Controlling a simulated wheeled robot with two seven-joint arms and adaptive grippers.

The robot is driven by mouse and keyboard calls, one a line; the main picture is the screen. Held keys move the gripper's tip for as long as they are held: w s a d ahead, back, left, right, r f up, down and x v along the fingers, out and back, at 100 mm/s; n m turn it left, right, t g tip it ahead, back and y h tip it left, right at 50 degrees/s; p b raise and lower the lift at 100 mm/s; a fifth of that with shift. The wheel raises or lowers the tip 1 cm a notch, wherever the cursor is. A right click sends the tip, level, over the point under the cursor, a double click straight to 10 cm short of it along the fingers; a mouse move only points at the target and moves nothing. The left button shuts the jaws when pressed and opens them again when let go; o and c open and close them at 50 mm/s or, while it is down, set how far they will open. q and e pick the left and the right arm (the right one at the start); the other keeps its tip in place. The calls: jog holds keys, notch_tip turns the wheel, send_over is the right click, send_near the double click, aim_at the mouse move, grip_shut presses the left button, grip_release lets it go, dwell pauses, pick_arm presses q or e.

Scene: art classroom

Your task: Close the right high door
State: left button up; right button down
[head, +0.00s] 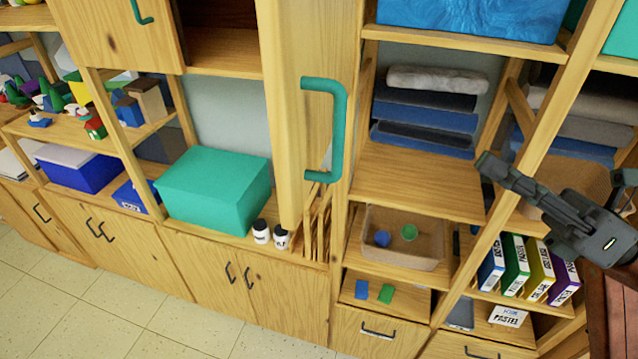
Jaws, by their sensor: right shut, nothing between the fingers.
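The right high door (308,50) is a light wooden panel with a green bar handle (340,125). It stands swung out from the upper cabinet, and part of the dark cabinet inside (223,42) shows to its left. The left high door (115,35), with a similar green handle (142,12), is at the upper left. My right gripper (492,168) is at the right side, dark grey, with its fingers shut and empty. It is clear of the door, to the right of the handle, in front of the shelves. My left gripper is not in view.
Open shelves right of the door hold folded cloths (425,115), a bin (385,250) and several binders (517,262), close to my right gripper. A teal box (213,185) and two small bottles (262,232) stand on the shelf below. Tiled floor (60,310) is free at lower left.

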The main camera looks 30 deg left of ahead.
jog(key=s+a+n+g+h, duration=0.1)
jog(key=s+a+n+h, duration=0.15)
jog(key=s, duration=0.25)
jog(key=s+a+n+h, duration=0.1)
jog(key=s+n+h, duration=0.15)
jog(key=s, duration=0.35)
jog(key=n+p, duration=0.1)
jog(key=p, duration=0.4)
send_near(293, 193)
jog(key=x, duration=0.5)
jog(key=shift+s+a+r, duration=0.1)
jog(key=shift+a+r, duration=0.05)
jog(key=shift+a, duration=0.05)
jog(key=shift+s+a+p, duration=0.15)
jog(key=shift+a+p, duration=0.25)
jog(key=shift+a, duration=0.3)
